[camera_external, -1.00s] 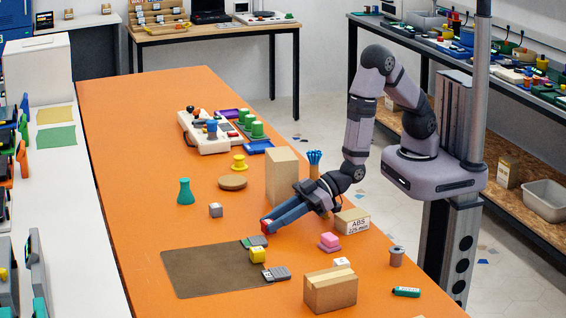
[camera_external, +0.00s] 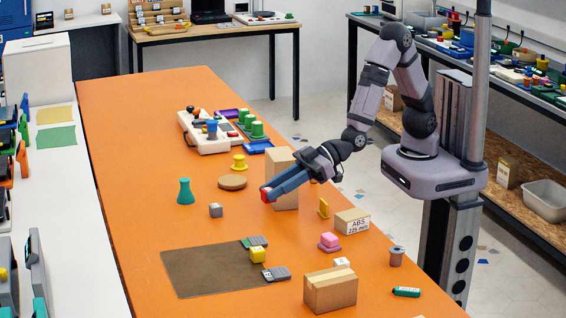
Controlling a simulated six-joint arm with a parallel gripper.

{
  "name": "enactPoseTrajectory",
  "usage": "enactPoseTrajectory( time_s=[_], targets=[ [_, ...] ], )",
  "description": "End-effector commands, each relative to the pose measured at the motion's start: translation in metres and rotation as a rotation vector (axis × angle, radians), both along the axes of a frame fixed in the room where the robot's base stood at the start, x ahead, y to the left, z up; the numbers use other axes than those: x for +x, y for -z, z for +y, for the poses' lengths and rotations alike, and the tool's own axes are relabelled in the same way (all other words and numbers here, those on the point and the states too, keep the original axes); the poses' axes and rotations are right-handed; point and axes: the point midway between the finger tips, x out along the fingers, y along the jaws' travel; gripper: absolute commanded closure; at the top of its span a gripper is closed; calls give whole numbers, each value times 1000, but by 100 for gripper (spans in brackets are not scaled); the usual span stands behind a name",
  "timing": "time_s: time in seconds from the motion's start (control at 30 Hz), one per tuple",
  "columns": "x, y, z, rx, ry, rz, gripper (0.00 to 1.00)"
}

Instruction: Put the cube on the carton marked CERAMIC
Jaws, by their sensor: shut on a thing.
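My gripper (camera_external: 268,194) has blue fingers and is shut on a small red cube (camera_external: 265,195), mostly hidden by the fingers. A small carton (camera_external: 352,222) to the right reads "ABS 225 mm". Another tan carton (camera_external: 330,291) stands near the front edge. I can read no CERAMIC mark on any carton.
A teal flask (camera_external: 185,191) and brown disc (camera_external: 232,182) stand at left.

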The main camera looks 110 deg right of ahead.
Motion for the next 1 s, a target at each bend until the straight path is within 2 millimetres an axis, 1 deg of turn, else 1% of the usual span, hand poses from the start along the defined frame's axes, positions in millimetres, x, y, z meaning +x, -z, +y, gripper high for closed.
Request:
enactPoseTrajectory(
  time_s=[0.13, 0.23, 0.37, 0.57, 0.7, 0.8, 0.9, 1.0],
  targets=[
    [0, -2, 0, 0, -1, 0, 97],
    [-1, -8, 2, 0, -4, 0, 97],
    [-2, -22, 7, -1, -14, 1, 97],
    [-10, -43, 19, -3, -42, 5, 97],
    [-13, -62, 32, -2, -67, 3, 97],
    [-11, -76, 38, -1, -58, 3, 97],
    [-6, -92, 36, -1, 5, 1, 97],
    [3, -107, 26, 0, 112, -1, 97]
  ],
)
